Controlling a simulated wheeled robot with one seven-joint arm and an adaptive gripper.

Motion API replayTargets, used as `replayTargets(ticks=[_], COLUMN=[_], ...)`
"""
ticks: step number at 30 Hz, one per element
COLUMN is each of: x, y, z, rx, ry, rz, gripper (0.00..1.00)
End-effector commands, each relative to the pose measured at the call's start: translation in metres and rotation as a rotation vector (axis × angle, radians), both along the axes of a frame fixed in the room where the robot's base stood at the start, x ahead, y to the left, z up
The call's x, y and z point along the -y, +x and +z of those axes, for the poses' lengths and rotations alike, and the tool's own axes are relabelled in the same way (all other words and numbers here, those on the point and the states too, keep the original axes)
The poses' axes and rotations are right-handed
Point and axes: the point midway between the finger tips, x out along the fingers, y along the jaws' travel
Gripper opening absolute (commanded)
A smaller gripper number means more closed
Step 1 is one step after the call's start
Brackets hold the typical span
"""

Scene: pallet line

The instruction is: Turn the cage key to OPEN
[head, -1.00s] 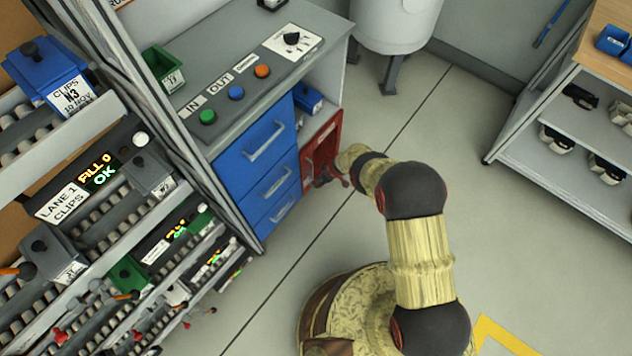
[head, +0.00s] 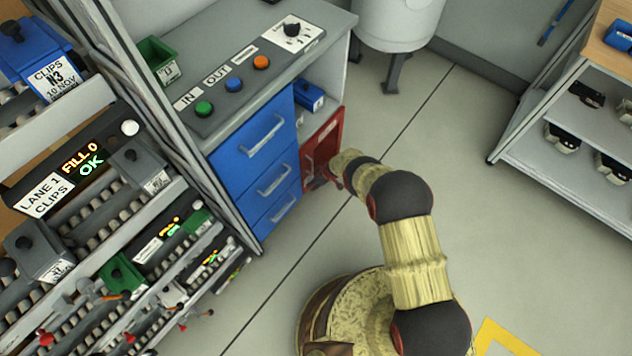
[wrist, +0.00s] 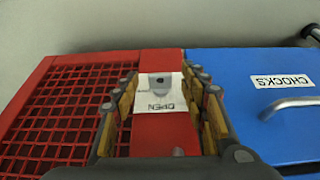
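The red cage (head: 322,146) is at the end of the bench, below the counter. In the wrist view its mesh (wrist: 70,110) fills the left, beside a solid red strip (wrist: 162,62). A white plate (wrist: 152,92) on this strip reads OPEN upside down and has a small dark spot near its top. I cannot make out the key's shape or its turn. My gripper (wrist: 160,84) is open, its fingers on either side of the plate with space between them. In the head view my arm largely hides my gripper, close to the cage front.
A blue drawer front (wrist: 265,100) labelled CHOCKS adjoins the red strip. The counter (head: 215,60) bears coloured buttons and a black dial (head: 291,30). A lane rack (head: 75,235) stands at left, a shelf unit (head: 560,140) at right.

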Motion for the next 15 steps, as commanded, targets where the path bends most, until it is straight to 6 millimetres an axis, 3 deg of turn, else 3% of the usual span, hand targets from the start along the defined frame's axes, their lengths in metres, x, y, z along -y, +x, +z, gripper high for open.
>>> replayTargets(ticks=[15], x=[0.0001], y=[-0.0002], z=[-0.0001], rx=[0.0], ry=[0.0], rz=[0.0], gripper=[0.14])
